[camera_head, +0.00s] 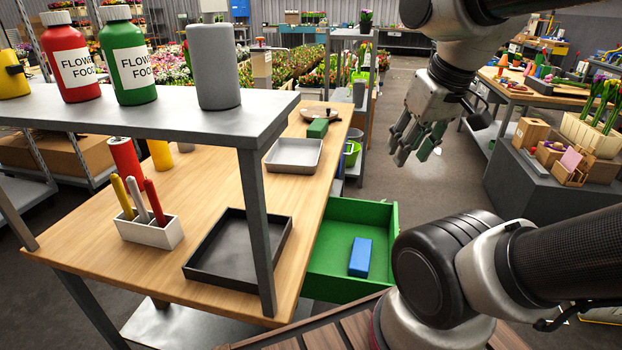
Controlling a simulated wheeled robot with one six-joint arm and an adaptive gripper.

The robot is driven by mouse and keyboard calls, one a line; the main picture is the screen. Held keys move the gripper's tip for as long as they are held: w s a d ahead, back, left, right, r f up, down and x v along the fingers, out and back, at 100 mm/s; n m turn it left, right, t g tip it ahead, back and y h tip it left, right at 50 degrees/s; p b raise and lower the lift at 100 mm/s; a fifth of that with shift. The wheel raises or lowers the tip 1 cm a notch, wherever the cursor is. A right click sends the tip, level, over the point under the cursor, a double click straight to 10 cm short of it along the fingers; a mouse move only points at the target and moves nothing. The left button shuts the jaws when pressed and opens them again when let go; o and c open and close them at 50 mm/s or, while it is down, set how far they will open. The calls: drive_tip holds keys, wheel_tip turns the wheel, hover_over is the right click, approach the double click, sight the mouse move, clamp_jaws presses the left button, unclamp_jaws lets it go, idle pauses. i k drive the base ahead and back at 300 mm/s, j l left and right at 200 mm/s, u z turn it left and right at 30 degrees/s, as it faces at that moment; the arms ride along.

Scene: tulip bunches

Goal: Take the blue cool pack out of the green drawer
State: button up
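The green drawer (383,215) is pulled out from under the right side of the wooden workbench. The blue cool pack (360,257) lies inside it on the drawer floor, towards its near right part. The drawer's right near corner is hidden behind my arm. My gripper (412,150) hangs in the air above and to the right of the drawer, well apart from the cool pack. Its fingers point down and left. Some green shows beside the fingers, and I cannot tell what it is. The gap between the fingertips is not clear.
A black tray (237,284), a grey tray (316,157) and a white pen holder (146,233) stand on the workbench (90,234). A grey shelf (180,118) with bottles rises over it. A dark plinth with wooden boxes (529,133) stands at right.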

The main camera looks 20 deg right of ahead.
sight(360, 255)
drive_tip(key=l+u, duration=0.1)
drive_tip(key=l, duration=0.6)
drive_tip(key=k+l+u, duration=0.15)
drive_tip(key=l, duration=0.55)
drive_tip(key=l+u, duration=0.1)
drive_tip(key=l, duration=0.65)
